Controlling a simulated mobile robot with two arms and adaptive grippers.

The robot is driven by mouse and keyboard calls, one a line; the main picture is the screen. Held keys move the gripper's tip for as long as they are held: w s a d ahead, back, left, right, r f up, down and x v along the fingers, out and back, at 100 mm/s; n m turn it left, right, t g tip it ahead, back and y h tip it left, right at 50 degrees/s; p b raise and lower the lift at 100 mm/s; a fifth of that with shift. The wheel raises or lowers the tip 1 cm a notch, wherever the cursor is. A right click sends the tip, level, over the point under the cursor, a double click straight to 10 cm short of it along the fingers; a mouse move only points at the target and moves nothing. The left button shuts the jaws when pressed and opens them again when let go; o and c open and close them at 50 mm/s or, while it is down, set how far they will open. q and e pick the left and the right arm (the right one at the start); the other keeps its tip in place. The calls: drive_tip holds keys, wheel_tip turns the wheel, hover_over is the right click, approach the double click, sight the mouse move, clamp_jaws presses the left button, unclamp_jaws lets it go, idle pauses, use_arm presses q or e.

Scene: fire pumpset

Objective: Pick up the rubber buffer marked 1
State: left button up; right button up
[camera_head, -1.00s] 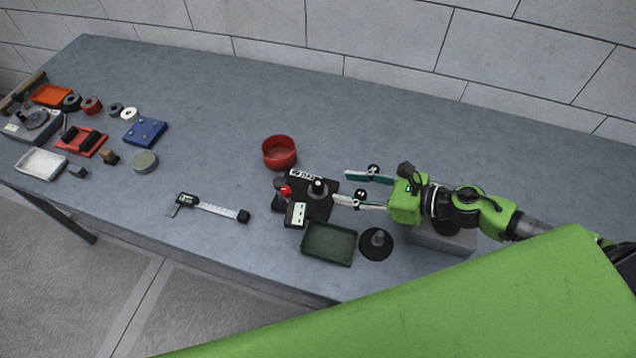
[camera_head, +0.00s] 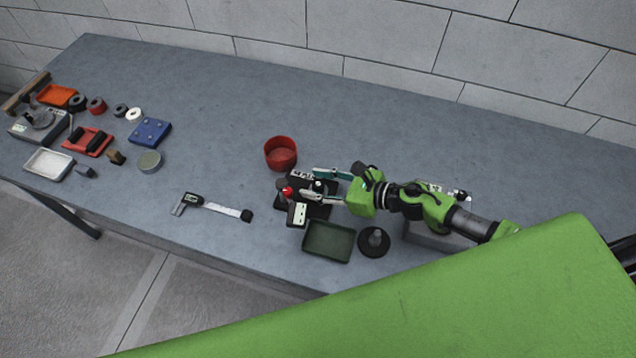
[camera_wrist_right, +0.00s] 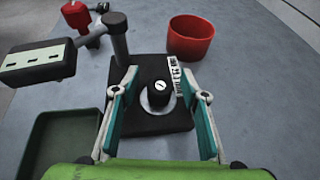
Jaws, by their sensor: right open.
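The rubber buffer marked 1 (camera_wrist_right: 158,92) is a small black cylinder with a white disc on top. It stands upright on a round metal seat on the black base (camera_wrist_right: 150,122) of a test stand. My right gripper (camera_wrist_right: 158,84) is open, with one finger on each side of the buffer and a visible gap to both. In the head view the right gripper (camera_head: 310,184) is over the stand, and its fingers partly hide the buffer. My left gripper is not in view.
The stand's post and white display (camera_head: 297,214) rise close by, with a red knob (camera_wrist_right: 76,15). A red cup (camera_head: 280,153) is behind, a dark green tray (camera_head: 328,242) in front, and a black round weight (camera_head: 374,243) beside the tray. A caliper (camera_head: 213,207) lies left.

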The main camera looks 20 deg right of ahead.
drive_tip(key=shift+c, duration=0.4)
drive_tip(key=c, duration=1)
drive_tip(key=shift+c, duration=0.2)
